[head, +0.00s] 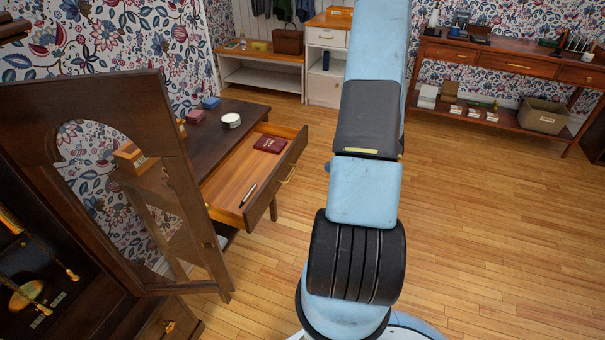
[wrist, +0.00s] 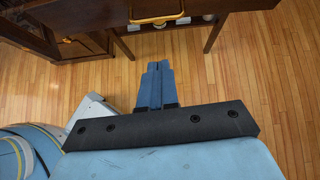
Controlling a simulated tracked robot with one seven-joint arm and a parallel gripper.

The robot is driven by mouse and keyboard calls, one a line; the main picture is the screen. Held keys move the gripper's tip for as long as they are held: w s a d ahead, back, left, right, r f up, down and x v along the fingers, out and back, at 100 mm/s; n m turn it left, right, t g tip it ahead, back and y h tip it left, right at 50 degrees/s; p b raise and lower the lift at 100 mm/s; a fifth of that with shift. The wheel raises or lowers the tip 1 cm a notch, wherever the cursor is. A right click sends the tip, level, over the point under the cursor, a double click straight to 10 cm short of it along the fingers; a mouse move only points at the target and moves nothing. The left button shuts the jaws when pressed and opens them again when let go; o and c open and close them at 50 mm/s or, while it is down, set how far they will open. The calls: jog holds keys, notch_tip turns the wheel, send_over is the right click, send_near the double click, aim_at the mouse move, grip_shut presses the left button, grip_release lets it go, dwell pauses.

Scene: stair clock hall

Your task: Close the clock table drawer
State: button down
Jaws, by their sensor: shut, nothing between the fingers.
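The clock table (head: 236,109) stands at the left-centre of the head view, dark wood. Its drawer (head: 228,187) is pulled well open and holds a dark red book (head: 270,145) and a pen (head: 247,196). The drawer front has a brass handle (head: 288,175). In the wrist view the drawer's handle (wrist: 158,20) shows at the top edge. My gripper (wrist: 157,66) is shut and empty, with its fingertips pointing toward the drawer front and apart from the handle in the picture. My gripper does not show in the head view, where only my arm is seen.
An open clock case door (head: 180,150) with a glass pane stands left of the drawer, close to the table. A white round tin (head: 231,121) and small boxes sit on the tabletop. Wooden floor (head: 480,230) on the right is clear. A long sideboard (head: 500,60) stands behind.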

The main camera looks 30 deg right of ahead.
jog(key=w+r+x, duration=0.1)
jog(key=x, duration=1.1)
jog(key=shift+w+a+m, duration=0.2)
jog(key=shift+w+m, duration=0.1)
jog(key=shift+f, duration=0.1)
